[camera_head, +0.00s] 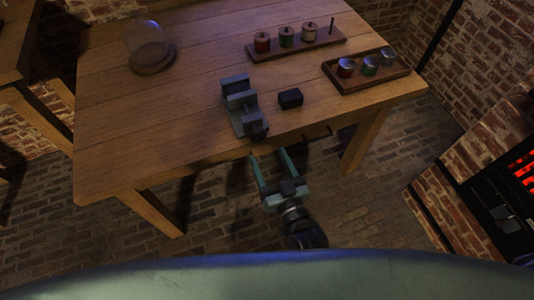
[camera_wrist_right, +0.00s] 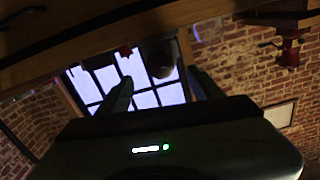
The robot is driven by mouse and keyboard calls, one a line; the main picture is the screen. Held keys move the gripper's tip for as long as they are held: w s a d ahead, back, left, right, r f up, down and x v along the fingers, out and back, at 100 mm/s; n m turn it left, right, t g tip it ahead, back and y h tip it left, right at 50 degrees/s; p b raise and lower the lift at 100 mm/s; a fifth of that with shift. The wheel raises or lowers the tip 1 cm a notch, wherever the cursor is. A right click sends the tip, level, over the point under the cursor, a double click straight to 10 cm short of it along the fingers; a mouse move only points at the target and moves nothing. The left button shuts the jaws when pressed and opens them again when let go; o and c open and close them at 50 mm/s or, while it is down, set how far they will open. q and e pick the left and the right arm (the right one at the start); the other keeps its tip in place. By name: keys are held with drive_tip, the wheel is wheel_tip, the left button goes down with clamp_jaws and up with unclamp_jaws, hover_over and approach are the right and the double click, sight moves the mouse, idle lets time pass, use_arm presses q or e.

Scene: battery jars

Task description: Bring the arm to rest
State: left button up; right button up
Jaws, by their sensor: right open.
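My right gripper (camera_head: 272,168) is open and empty in the head view, its two fingers apart, just off the near edge of the wooden table (camera_head: 160,110). It is over the brick floor, in front of the grey vise. In the right wrist view the gripper's fingers (camera_wrist_right: 160,92) stand apart with nothing between them, pointing toward a bright window. My left gripper is not in view.
On the table are a grey vise (camera_head: 240,103), a black block (camera_head: 290,98), a rack with several spools (camera_head: 296,43), a tray (camera_head: 373,81) with jars and a glass dome (camera_head: 146,42). A glowing red unit (camera_head: 525,170) stands at right. Open floor lies around my right gripper.

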idle(0.4)
drive_tip(key=s+d+f+g+h, duration=0.1)
drive_tip(key=s+d+f+g, duration=0.2)
drive_tip(key=f, duration=0.7)
drive_tip(key=s+d+f+g+h, duration=0.1)
drive_tip(key=s+d+f+g, duration=0.3)
drive_tip(key=f, duration=0.6)
drive_tip(key=s+f+g, duration=0.1)
drive_tip(key=s+f, duration=0.4)
drive_tip(key=f, duration=0.5)
drive_tip(key=s+d+f+g+h, duration=0.1)
drive_tip(key=s+d+f, duration=0.3)
drive_tip(key=s, duration=0.4)
drive_tip(key=s+d+f+g+h, duration=0.1)
drive_tip(key=s+d+f+g, duration=0.3)
drive_tip(key=s, duration=0.4)
drive_tip(key=s+d+f+g+h, duration=0.1)
drive_tip(key=s+d+f+g, duration=0.2)
drive_tip(key=s+d+f, duration=0.2)
drive_tip(key=s+f, duration=0.1)
drive_tip(key=s, duration=0.2)
drive_tip(key=shift+d+f+h, duration=0.2)
drive_tip(key=shift+d+h, duration=0.1)
